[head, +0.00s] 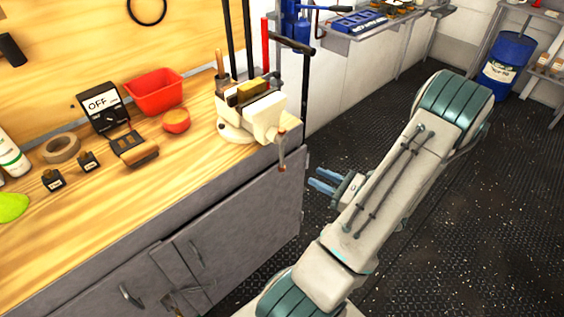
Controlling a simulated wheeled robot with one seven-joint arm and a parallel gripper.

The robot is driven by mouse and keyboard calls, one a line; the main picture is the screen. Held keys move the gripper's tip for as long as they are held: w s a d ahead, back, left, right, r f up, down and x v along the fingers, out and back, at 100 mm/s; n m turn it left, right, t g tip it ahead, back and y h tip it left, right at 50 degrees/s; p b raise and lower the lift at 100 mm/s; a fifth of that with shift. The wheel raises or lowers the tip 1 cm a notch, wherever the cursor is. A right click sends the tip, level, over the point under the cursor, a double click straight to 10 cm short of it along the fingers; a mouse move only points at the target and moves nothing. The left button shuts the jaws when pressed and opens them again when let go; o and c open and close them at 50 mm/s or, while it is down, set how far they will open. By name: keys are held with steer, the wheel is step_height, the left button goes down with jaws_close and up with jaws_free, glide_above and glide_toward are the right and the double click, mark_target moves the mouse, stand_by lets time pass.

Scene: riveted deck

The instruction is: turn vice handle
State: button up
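A cream bench vice (244,118) is mounted at the right end of the wooden workbench (215,165). A yellowish block (252,91) sits at its jaws; I cannot tell whether it is clamped. The vice handle (282,150) is a brownish bar hanging roughly upright at the vice's front, past the bench edge. My gripper (322,184), with blue fingers, is to the right of and below the handle, apart from it, over the dark floor. Two fingers show with a gap between them, and nothing is seen in them. My arm reaches across the right half of the view.
Grey cabinets (235,235) stand below. A blue barrel (508,62) is at the back right. The floor (460,220) right of my arm is clear.

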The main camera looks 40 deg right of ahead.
mark_target(282, 159)
steer(key=x, duration=0.6)
steer(key=p+x, duration=0.1)
steer(key=x, duration=0.6)
steer(key=shift+w+d+f, duration=0.1)
steer(key=shift+w+d, duration=0.05)
steer(key=shift+w, duration=0.2)
jaws_close()
